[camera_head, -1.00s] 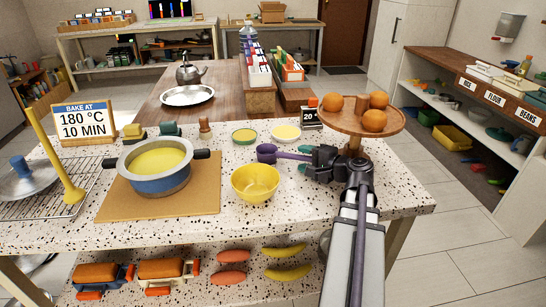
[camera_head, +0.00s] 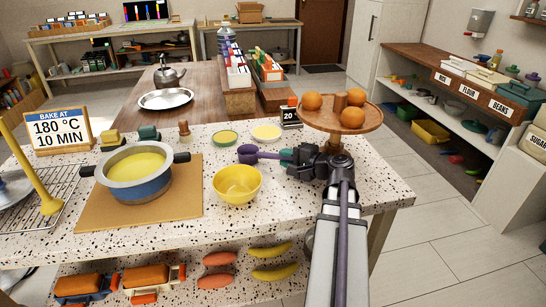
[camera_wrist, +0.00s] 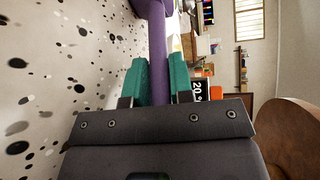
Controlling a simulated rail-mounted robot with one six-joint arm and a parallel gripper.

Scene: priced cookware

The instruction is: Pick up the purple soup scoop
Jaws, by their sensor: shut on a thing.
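The purple soup scoop (camera_head: 249,154) is at the right part of the speckled counter, its bowl end pointing left, behind the yellow bowl (camera_head: 237,184). My gripper (camera_head: 288,157) is shut on its handle, with the teal finger pads on either side. In the wrist view the purple handle (camera_wrist: 158,62) runs between the two teal fingers (camera_wrist: 159,80), with the bowl end at the top edge, partly cut off. I cannot tell whether the scoop still touches the counter.
A wooden stand with oranges (camera_head: 318,119) stands just behind and right of my gripper. A small 20 sign (camera_head: 290,116) and two small bowls (camera_head: 225,138) are behind the scoop. The pot (camera_head: 138,178) on a board is further left.

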